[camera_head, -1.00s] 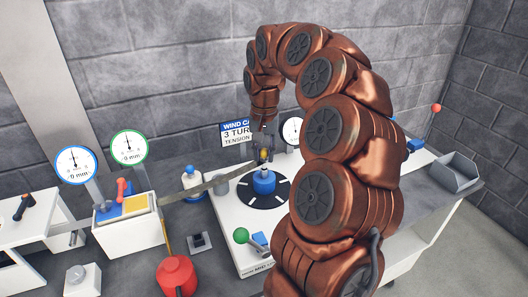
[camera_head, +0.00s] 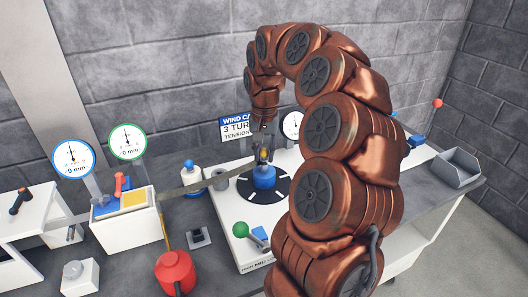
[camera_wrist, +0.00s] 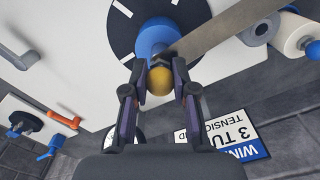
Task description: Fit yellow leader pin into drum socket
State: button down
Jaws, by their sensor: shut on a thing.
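The yellow leader pin (camera_wrist: 159,80) is between my gripper's fingertips, at the end of a flat metal strip (camera_wrist: 222,30). My gripper (camera_wrist: 159,88) is shut on it; the gripper also shows in the head view (camera_head: 263,150). The blue drum (camera_head: 264,178) stands on a dark disc with white marks (camera_head: 245,192). It also shows in the wrist view (camera_wrist: 157,38), just beyond the pin. The pin is close over the drum's top. The fingers and strip hide the socket, so I cannot tell whether the pin touches or enters it.
The strip runs left to a white feed box (camera_head: 130,222) beside two dial gauges (camera_head: 72,160). A green-knobbed lever (camera_head: 241,230) is in front. A wall sign (camera_head: 235,128) is behind.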

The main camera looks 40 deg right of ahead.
aim_at(264, 150)
jog(key=shift+f, duration=0.2)
jog(key=c, duration=0.8)
grip_release()
jog(key=shift+c, duration=0.2)
jog(key=shift+r, duration=0.1)
notch_tip(264, 150, up, 10)
jog(key=shift+r, duration=0.9)
